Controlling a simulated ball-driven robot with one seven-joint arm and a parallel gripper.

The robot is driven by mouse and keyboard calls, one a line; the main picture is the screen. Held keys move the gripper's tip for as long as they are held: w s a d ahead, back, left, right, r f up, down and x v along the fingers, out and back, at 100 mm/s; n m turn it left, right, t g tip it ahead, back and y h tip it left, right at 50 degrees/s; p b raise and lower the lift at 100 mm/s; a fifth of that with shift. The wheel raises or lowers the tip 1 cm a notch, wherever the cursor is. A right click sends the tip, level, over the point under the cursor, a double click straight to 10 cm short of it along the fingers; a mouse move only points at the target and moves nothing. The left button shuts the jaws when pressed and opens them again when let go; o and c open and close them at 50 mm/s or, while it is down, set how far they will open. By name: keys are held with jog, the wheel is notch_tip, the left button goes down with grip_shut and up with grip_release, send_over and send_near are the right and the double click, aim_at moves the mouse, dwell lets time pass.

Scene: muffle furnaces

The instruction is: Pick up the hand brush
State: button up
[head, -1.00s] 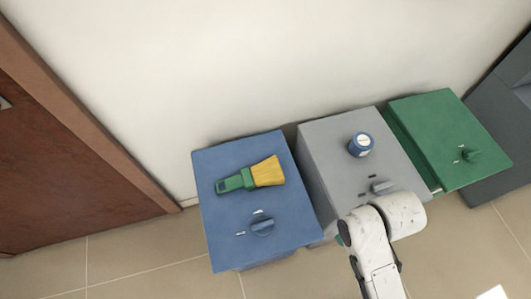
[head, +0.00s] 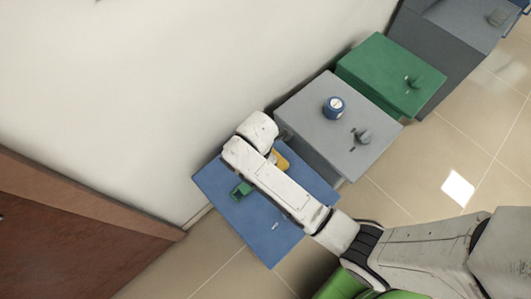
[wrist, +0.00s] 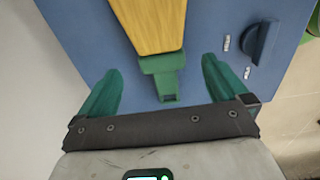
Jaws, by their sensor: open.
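The hand brush lies on top of the blue furnace (head: 270,255). In the head view my arm crosses over its middle, leaving only part of the green handle (head: 242,190) and some yellow bristles (head: 281,158) showing. In the wrist view the yellow bristles (wrist: 152,22) point away from me and the green part of the brush (wrist: 163,68) comes toward my gripper. My gripper (wrist: 160,66) is open, with one green finger on each side of the green part and a gap on both sides.
A dark blue knob (wrist: 262,42) stands on the blue furnace, right of my gripper. The grey furnace (head: 310,105) beside it carries a blue-and-white container (head: 335,106) and a knob (head: 362,136). A green furnace (head: 380,65) stands beyond. The wall (head: 120,90) is close behind.

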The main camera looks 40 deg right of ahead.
jog(key=shift+a+f, duration=0.15)
jog(key=shift+f, duration=2.95)
jog(key=c, duration=0.9)
jog(key=shift+r, duration=0.15)
jog(key=shift+r, duration=0.25)
notch_tip(320, 180, up, 2)
jog(key=shift+r+p, duration=0.1)
jog(key=shift+p, duration=0.2)
jog(key=s+d+r, duration=0.2)
jog(key=s+r, duration=0.1)
jog(key=s, duration=0.1)
jog(key=s+d+r, duration=0.2)
jog(key=s+r, duration=0.1)
jog(key=s, duration=0.1)
jog(key=s+d+r, duration=0.2)
jog(key=s+r, duration=0.2)
jog(key=shift+s+d, duration=0.15)
jog(key=shift+s, duration=0.1)
